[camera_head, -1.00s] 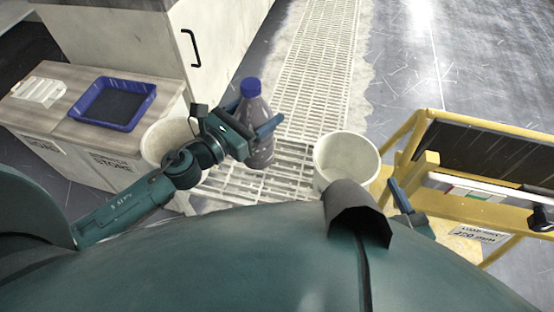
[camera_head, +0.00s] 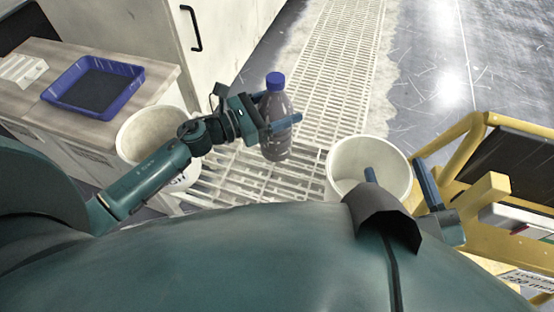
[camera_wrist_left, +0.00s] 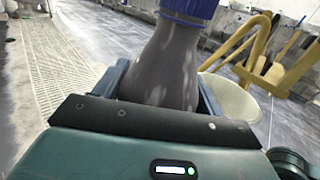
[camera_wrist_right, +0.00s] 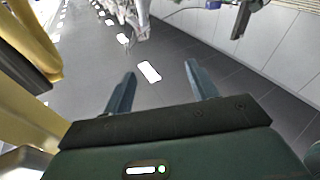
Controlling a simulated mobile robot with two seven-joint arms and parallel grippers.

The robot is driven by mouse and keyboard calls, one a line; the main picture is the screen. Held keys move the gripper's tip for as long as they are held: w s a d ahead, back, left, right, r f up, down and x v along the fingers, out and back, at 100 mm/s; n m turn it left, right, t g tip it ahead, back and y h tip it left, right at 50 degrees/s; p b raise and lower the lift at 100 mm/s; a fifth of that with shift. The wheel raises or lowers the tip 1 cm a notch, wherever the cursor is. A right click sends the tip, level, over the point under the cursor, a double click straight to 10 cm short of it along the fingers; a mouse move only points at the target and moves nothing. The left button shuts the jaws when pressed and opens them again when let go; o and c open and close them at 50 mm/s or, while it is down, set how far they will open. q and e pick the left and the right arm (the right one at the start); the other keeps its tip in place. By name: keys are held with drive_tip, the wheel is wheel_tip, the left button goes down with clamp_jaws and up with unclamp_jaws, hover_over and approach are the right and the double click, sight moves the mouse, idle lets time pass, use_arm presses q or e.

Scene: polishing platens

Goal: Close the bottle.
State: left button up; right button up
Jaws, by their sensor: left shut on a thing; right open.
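The bottle (camera_head: 275,148) is dark and translucent. It stands roughly upright in my left gripper (camera_head: 278,119), which is shut around its body. A blue cap (camera_head: 275,81) sits on its top; I cannot tell how tight it is. In the left wrist view the grey bottle (camera_wrist_left: 168,65) rises between the fingers, and the blue cap (camera_wrist_left: 190,8) is cut by the top edge. My right gripper (camera_head: 397,172) is open and empty, low at the right, apart from the bottle, beside a white bin. Its spread fingers also show in the right wrist view (camera_wrist_right: 160,72).
One white bin (camera_head: 345,160) stands right of the bottle, another (camera_head: 135,135) behind my left arm. A blue tray (camera_head: 62,91) lies on the cabinet (camera_head: 150,85) at left. A yellow frame (camera_head: 455,140) stands close by my right gripper. Floor grating (camera_head: 335,60) lies beyond the bottle.

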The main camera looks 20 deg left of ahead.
sight(280, 134)
use_arm(q)
wheel_tip(280, 134, down, 6)
drive_tip(key=shift+r+b, duration=0.15)
drive_tip(key=shift+b, duration=1.05)
use_arm(e)
drive_tip(key=shift+a+m+y, duration=0.25)
drive_tip(key=shift+m+y, duration=0.05)
use_arm(q)
drive_tip(key=shift+f, duration=0.45)
drive_tip(key=shift+f+b, duration=0.55)
drive_tip(key=shift+f, duration=0.05)
drive_tip(key=shift+f+b, duration=0.4)
drive_tip(key=shift+f, duration=0.5)
drive_tip(key=shift+r, duration=0.1)
use_arm(e)
drive_tip(key=shift+w+r+n+t+y, duration=0.3)
drive_tip(key=shift+r+n+t+y, duration=0.15)
drive_tip(key=shift+r, duration=0.2)
